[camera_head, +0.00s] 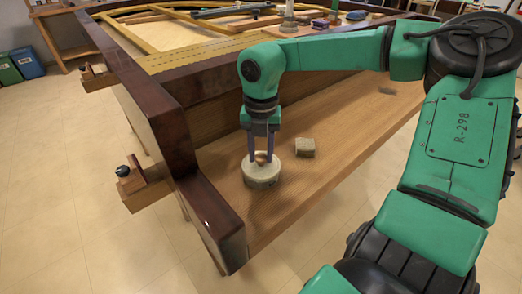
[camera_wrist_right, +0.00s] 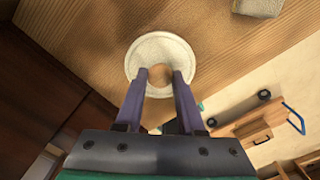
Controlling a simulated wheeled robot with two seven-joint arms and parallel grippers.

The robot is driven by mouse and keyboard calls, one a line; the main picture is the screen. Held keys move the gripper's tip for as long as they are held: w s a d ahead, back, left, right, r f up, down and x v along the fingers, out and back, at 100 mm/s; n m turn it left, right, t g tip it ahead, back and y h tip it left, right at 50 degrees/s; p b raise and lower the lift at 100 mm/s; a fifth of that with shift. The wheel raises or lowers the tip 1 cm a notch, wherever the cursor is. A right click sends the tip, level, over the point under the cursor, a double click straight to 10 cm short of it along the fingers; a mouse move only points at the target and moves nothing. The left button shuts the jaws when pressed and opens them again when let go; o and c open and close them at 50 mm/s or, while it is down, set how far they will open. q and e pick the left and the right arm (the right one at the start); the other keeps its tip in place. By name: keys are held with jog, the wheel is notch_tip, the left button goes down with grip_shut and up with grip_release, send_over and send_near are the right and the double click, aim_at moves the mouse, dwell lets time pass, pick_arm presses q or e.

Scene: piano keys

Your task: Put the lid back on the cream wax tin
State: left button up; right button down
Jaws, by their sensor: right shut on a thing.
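The cream wax tin (camera_head: 262,177) is a round, pale, squat tin on the wooden ledge, near the dark end cheek of the piano. Its pale round lid (camera_wrist_right: 141,50) has a small brown knob (camera_wrist_right: 157,71) in the middle. My right gripper (camera_head: 261,157) points down from above with its fingers on either side of the knob, shut on it. The lid appears to be at the top of the tin, but I cannot tell whether it is fully seated. In the right wrist view the lid hides the tin below. My left gripper is not in view.
A small grey-beige block (camera_head: 305,147) lies on the wooden ledge (camera_head: 330,165) just right of the tin. The dark raised end cheek (camera_head: 212,215) stands to the left. Tools and small items lie on the piano behind.

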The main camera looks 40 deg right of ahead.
jog(key=shift+f+b, duration=0.2)
jog(key=shift+b, duration=0.25)
dwell(0.9)
grip_release()
dwell(0.5)
jog(key=shift+r, duration=0.1)
jog(key=shift+r+p, duration=2.55)
jog(key=shift+r, duration=0.95)
